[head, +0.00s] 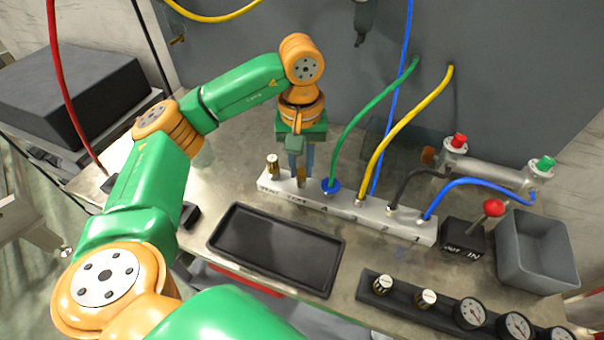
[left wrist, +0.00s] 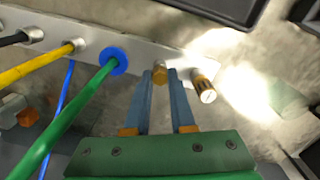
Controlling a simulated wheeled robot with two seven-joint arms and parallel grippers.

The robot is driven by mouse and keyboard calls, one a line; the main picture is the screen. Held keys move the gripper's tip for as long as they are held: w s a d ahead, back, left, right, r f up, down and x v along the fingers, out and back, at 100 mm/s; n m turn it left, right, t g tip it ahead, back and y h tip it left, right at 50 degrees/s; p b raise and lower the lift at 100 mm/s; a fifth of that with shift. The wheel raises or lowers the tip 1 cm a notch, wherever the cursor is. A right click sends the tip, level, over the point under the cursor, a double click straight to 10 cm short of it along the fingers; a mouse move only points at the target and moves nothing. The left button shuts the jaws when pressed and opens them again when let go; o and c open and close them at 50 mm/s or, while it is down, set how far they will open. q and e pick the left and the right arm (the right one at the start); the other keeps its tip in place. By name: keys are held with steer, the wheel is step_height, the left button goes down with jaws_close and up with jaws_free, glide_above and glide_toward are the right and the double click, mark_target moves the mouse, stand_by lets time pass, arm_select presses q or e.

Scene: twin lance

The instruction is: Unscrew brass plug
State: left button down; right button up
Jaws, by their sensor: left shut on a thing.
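The brass plug (head: 302,178) sits upright in the metal manifold bar (head: 345,205), in the second place from its left end. My left gripper (head: 300,170) points down over the bar with its blue fingers shut on this plug. In the left wrist view the plug (left wrist: 160,72) shows between the two fingertips (left wrist: 160,80), still at the bar. A second brass fitting (head: 272,166), knurled, stands at the bar's left end; it also shows in the left wrist view (left wrist: 203,88), just right of the fingers. My right gripper is not in view.
A blue collar with a green hose (head: 332,187) stands close right of the plug; yellow, black and blue hoses follow. An empty black tray (head: 275,250) lies in front. A gauge strip (head: 400,300), a red-knobbed box (head: 463,237) and a grey bin (head: 537,250) are at right.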

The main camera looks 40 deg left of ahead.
arm_select(q)
steer(key=n, duration=0.3)
steer(key=shift+n, duration=0.3)
steer(key=shift+r+p, duration=0.55)
steer(key=shift+p, duration=0.05)
steer(key=shift+r+p, duration=1.5)
steer(key=shift+r, duration=0.25)
steer(key=shift+f, duration=0.1)
